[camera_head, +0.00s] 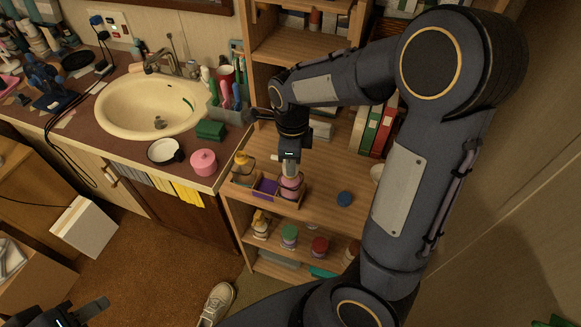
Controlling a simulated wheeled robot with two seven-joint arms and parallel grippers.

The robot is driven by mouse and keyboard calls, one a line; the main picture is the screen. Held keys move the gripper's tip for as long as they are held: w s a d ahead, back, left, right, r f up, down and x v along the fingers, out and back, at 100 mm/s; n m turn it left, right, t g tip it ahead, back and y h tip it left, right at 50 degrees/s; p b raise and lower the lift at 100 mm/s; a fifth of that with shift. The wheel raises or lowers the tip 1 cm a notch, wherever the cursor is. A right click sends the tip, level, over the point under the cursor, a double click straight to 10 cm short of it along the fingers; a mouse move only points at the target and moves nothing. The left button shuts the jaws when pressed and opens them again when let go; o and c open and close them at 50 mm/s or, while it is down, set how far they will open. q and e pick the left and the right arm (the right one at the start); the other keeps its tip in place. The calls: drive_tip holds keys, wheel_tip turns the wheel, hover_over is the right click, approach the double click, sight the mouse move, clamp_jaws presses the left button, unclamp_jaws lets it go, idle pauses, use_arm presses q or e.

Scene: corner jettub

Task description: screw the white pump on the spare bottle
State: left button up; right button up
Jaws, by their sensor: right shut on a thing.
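A pink bottle (291,190), which looks like the spare bottle, stands upright in the right part of a small wooden tray (262,199) on the shelf unit. My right gripper (290,170) points down right above it and is shut on the white pump (277,157), whose pale spout sticks out to the left. The jaws hide the bottle's neck, so I cannot tell whether the pump touches or is threaded on it. My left gripper (84,313) is low at the bottom left edge, partly cut off, far from the bottles.
An amber bottle with a yellow top (242,168) stands at the tray's left, beside a purple item (266,186). A blue lid (344,198) lies on the shelf to the right. Binders (376,130) stand behind. The sink counter (120,150) is on the left.

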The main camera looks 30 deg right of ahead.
drive_tip(key=m+p, duration=0.1)
drive_tip(key=m, duration=0.2)
drive_tip(key=shift+r, duration=0.1)
drive_tip(key=shift+m+p, duration=0.7)
drive_tip(key=shift+m, duration=0.7)
drive_tip(key=o, duration=1.1)
drive_tip(key=shift+c, duration=0.2)
wheel_tip(320, 180, up, 8)
drive_tip(key=shift+f, duration=0.25)
